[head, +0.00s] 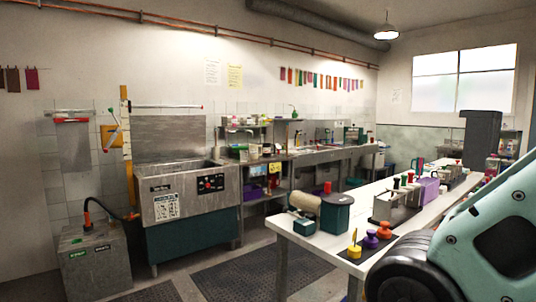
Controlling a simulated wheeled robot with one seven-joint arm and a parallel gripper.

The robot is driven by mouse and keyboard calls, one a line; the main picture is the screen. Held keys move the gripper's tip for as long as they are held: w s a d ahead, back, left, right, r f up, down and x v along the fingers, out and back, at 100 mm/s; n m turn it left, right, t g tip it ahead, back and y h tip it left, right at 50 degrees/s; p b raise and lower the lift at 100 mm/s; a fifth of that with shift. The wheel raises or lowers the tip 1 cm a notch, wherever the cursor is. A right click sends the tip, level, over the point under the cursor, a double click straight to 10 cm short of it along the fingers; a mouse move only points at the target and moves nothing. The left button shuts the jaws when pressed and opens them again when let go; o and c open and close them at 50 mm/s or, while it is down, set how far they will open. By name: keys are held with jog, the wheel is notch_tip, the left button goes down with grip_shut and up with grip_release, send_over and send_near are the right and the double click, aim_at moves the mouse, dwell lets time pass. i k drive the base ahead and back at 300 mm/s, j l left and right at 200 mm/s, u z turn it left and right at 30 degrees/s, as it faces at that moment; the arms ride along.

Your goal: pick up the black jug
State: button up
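I cannot make out a black jug for certain among the small things here. A tall dark grey block (481,138) rises above the far right part of the white table, and I cannot tell what it is. Part of my own teal and black arm fills the lower right corner and hides some of the table behind it. My gripper is not in view.
The white table (321,241) holds a dark green canister (336,213), a beige roll (305,203), yellow, purple and orange knobbed pieces, and racks. A steel sink unit (185,205) and long counter line the wall. Dark floor mats (262,272) lie in the clear aisle.

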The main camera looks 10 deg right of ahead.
aim_at(267, 153)
jog(key=i+j+u, duration=0.2)
jog(key=i+u, duration=0.2)
jog(key=i, duration=0.15)
jog(key=i+j+u, duration=0.35)
jog(key=i, duration=0.55)
jog(key=i+l+u, duration=0.15)
jog(key=i+u, duration=0.15)
jog(key=i, duration=1.55)
jog(key=i+z, duration=0.1)
jog(key=i, duration=0.85)
jog(key=i+z, duration=0.5)
jog(key=i+j+z, duration=0.15)
jog(key=i+z, duration=0.35)
jog(key=i+l+z, duration=0.15)
jog(key=z, duration=0.25)
jog(key=i+z, duration=0.35)
jog(key=i+l+u, duration=0.25)
jog(key=i+l, duration=0.4)
jog(key=i+l+u, duration=0.1)
jog(key=l, duration=0.25)
jog(key=i+l+u, duration=0.15)
jog(key=l, duration=0.25)
jog(key=i+l+u, duration=0.1)
jog(key=l, duration=0.3)
jog(key=i+l+u, duration=0.15)
jog(key=l, duration=0.25)
jog(key=i+l+u, duration=0.1)
jog(key=l, duration=0.3)
